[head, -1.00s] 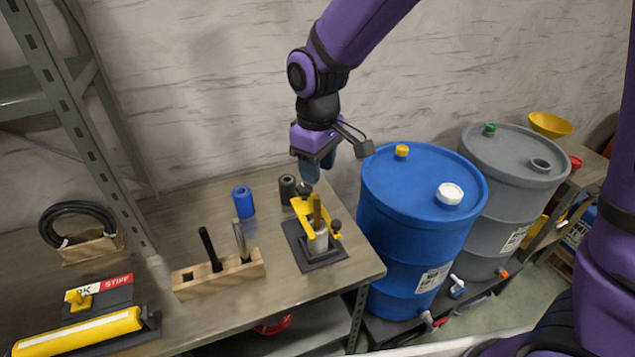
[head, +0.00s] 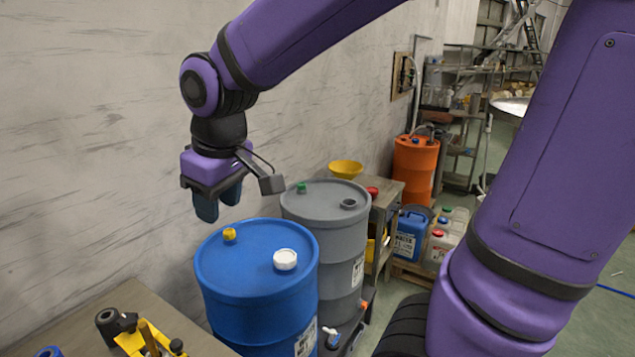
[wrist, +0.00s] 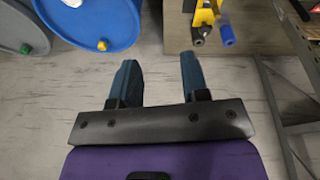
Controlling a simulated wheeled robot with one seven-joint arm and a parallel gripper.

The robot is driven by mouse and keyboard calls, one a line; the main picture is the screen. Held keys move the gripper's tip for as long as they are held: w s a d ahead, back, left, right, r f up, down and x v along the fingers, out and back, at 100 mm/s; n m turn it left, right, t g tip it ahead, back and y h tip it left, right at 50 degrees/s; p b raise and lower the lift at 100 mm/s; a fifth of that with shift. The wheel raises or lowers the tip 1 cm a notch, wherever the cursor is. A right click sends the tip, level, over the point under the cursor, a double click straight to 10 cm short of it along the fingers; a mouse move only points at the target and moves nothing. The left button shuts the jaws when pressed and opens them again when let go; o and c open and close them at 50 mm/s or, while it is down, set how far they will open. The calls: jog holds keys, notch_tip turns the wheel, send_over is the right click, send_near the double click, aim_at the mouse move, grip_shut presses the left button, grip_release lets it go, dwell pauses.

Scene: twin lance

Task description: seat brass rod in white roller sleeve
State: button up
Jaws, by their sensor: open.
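A brass-coloured rod (head: 149,338) stands upright in a yellow clamp fixture (head: 128,343) at the bottom left of the head view. Its lower part is cut off by the frame edge, and the white sleeve is out of view there. The yellow fixture also shows at the top of the wrist view (wrist: 205,14), where I cannot make out the rod or the white sleeve. My gripper (head: 219,207) is open and empty, pointing down near the wall, well above the bench. Its two fingers stand apart in the wrist view (wrist: 159,68).
A blue drum (head: 255,262) and a grey drum (head: 325,222) stand right of the bench (head: 88,300). A dark roller (head: 107,322) and a blue roller (head: 48,352) are near the fixture. A plain wall (head: 90,130) is behind my gripper.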

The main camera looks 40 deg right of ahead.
jog(key=s+d+r+m+t, duration=0.2)
jog(key=s+d+r+m, duration=0.2)
jog(key=s+d, duration=0.5)
jog(key=s, duration=0.3)
jog(key=shift+s+d+m+t+h, duration=0.2)
jog(key=shift+m+t+h, duration=0.1)
jog(key=shift+m, duration=0.1)
jog(key=shift+w, duration=0.1)
dwell(0.4)
